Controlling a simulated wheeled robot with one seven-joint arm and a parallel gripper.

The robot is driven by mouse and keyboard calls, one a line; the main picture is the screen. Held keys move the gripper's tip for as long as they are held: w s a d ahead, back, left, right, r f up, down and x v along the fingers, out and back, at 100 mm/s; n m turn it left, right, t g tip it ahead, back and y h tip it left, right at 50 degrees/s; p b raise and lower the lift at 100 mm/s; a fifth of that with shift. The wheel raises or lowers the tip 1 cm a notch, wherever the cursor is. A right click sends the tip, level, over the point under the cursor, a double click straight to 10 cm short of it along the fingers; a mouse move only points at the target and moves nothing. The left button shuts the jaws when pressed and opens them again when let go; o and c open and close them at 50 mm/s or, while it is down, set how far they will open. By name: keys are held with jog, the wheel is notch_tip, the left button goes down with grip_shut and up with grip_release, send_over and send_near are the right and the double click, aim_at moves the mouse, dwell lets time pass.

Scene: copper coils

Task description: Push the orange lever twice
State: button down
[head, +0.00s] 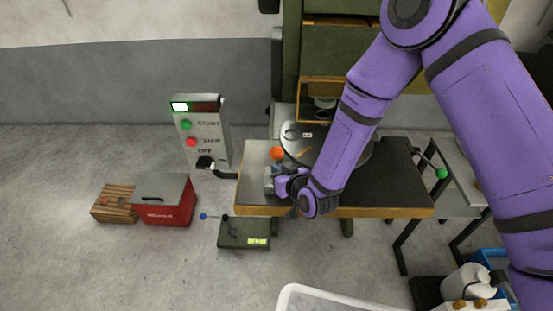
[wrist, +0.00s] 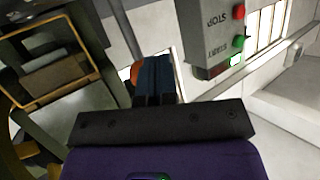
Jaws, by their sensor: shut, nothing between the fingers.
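The orange lever shows as a round orange knob (head: 277,153) at the machine table's back left part, in the head view. In the wrist view a piece of the orange knob (wrist: 135,72) shows just left of my fingertips, partly hidden by them. Its stem is not clearly visible. My gripper (head: 270,181) is shut and empty over the left part of the table, just in front of the knob. In the wrist view the gripper's dark blue fingers (wrist: 154,78) are together. I cannot tell whether they touch the knob.
A grey control box (head: 211,152) with green and red buttons stands left of the table (head: 395,185). A red toolbox (head: 168,203), a green box with a blue-knobbed lever (head: 243,233) and a green-knobbed lever (head: 441,173) are nearby. My arm crosses the table's right part.

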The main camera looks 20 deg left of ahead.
jog(key=shift+s, duration=0.2)
jog(key=s, duration=0.3)
jog(key=s+d+f, duration=0.1)
jog(key=shift+s+d, duration=0.1)
jog(key=shift+s, duration=0.25)
dwell(0.3)
jog(key=shift+w, duration=0.1)
dwell(0.6)
